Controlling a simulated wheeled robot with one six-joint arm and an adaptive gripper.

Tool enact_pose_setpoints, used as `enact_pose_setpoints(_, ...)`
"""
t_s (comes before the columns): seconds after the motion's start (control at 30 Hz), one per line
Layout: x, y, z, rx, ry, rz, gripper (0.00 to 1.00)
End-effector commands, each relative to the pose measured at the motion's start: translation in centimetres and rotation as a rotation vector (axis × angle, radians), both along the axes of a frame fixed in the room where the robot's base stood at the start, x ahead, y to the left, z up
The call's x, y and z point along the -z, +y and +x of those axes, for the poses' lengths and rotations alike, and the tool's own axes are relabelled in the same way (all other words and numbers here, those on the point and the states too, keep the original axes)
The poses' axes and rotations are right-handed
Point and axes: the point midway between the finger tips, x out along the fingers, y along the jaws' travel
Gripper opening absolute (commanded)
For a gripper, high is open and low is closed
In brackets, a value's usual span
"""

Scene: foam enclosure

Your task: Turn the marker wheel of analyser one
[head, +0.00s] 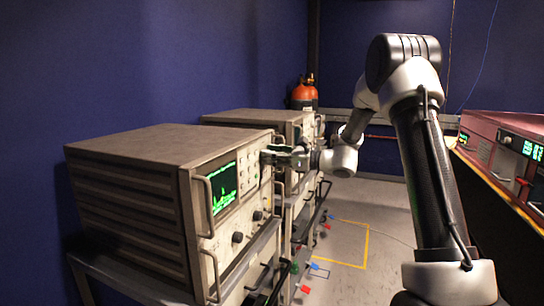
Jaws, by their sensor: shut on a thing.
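The nearer analyser (130,160), a beige box with a green trace on its screen (224,187), stands at the left on a cart. I cannot read which analyser is number one. My arm reaches in from the right, and my gripper (268,154) is at the upper right of this analyser's front panel, pointing left. Its jaws are shut on a small part there, which looks to be the marker wheel; the jaws hide it. Buttons and dark knobs (238,237) show lower on the panel.
A second beige analyser (250,117) stands behind the first. Metal handles (204,207) stick out from the near panel. A red instrument (505,135) sits on a bench at right. An orange cylinder (304,96) stands at the back. The floor between (350,225) is mostly clear.

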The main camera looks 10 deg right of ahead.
Motion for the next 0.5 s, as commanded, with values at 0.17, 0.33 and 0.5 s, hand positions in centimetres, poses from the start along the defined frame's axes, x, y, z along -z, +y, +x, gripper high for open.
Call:
enact_pose_setpoints(0.17, 0.04, 0.02, -0.06, 0.0, -0.133, -0.098, 0.11)
enact_pose_setpoints(0.33, 0.08, 0.04, -0.09, 0.0, -0.264, -0.193, 0.11)
enact_pose_setpoints(0.5, 0.11, 0.08, -0.14, 0.0, -0.394, -0.288, 0.11)
